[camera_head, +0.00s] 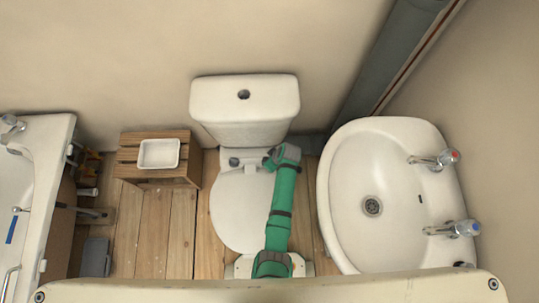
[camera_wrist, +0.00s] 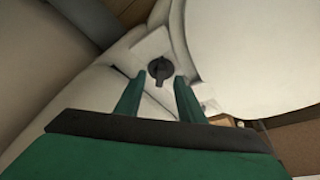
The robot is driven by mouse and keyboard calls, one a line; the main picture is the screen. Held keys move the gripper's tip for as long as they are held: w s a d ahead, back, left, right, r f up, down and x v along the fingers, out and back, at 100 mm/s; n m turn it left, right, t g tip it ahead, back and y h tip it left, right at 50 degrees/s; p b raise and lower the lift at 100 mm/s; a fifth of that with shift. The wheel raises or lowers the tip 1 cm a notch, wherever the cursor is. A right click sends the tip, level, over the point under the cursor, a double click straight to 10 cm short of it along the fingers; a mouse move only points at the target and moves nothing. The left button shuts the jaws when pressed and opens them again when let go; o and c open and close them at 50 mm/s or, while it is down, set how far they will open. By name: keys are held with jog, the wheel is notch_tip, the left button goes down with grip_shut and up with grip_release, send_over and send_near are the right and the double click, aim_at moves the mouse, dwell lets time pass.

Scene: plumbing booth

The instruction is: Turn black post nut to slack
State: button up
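The black post nut (camera_wrist: 159,69) shows in the wrist view as a small dark round knob with a raised ridge. It sits on a pale flat patch of the white toilet, beside the rounded edge of the seat. My gripper (camera_wrist: 159,80) has its two green fingers apart, with the nut visible between and just beyond the tips. I see no clear contact. In the head view my green arm reaches over the right side of the toilet seat (camera_head: 232,205), its end (camera_head: 272,161) near the seat's back right. The nut is hidden there.
The toilet cistern (camera_head: 245,105) stands behind the seat. A white basin (camera_head: 345,190) with two taps is on the right. A wooden crate (camera_head: 190,172) with a white tray (camera_head: 159,163) and a bath (camera_head: 50,130) are on the left. Wooden floor lies between.

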jog(key=v, duration=0.9)
jog(key=shift+s+a+r, duration=0.1)
jog(key=shift+s, duration=0.05)
